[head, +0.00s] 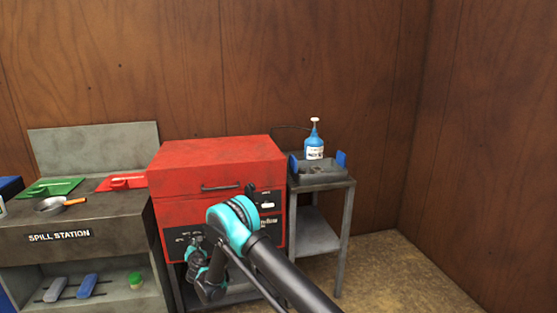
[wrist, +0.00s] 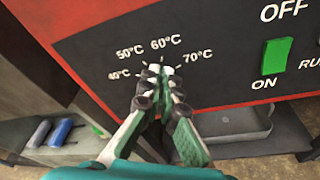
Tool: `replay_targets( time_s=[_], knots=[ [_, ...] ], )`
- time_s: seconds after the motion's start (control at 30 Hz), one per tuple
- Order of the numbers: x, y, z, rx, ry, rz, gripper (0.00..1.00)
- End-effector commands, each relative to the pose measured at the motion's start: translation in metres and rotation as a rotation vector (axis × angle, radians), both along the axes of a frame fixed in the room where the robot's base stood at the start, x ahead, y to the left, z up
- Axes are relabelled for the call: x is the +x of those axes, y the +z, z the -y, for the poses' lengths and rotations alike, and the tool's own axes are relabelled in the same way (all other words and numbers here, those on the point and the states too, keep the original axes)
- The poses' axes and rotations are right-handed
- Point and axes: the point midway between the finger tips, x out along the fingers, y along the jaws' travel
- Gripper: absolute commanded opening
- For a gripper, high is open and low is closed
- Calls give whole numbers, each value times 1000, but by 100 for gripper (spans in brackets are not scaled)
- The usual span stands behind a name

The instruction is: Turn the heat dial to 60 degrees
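The heat dial (wrist: 161,68) is on the dark front panel of the red machine (head: 215,165). In the wrist view, the labels 40, 50, 60 and 70°C fan around it, with 60°C almost straight above. My gripper (wrist: 161,84) is at the dial, its two fingertips close together on either side of it. It looks shut on the dial. The fingers hide most of the dial, so its exact pointer setting cannot be told. In the head view my gripper (head: 194,250) is in front of the panel's lower left, and the dial is hidden there.
A green switch (wrist: 276,56) with OFF and ON labels is right of the dial. A grey side table (head: 335,184) holds a blue bottle (head: 314,146). A spill station bench (head: 110,215) stands at the left. A grey tray (wrist: 235,122) lies below the panel.

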Motion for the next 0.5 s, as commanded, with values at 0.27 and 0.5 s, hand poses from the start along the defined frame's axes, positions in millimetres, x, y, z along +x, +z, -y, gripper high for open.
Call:
replay_targets(
  time_s=[0.27, 0.5],
  knots=[
    [-3, 5, -2, 5, 8, -4, 0],
    [-15, 6, 3, 3, 6, -2, 0]
  ],
)
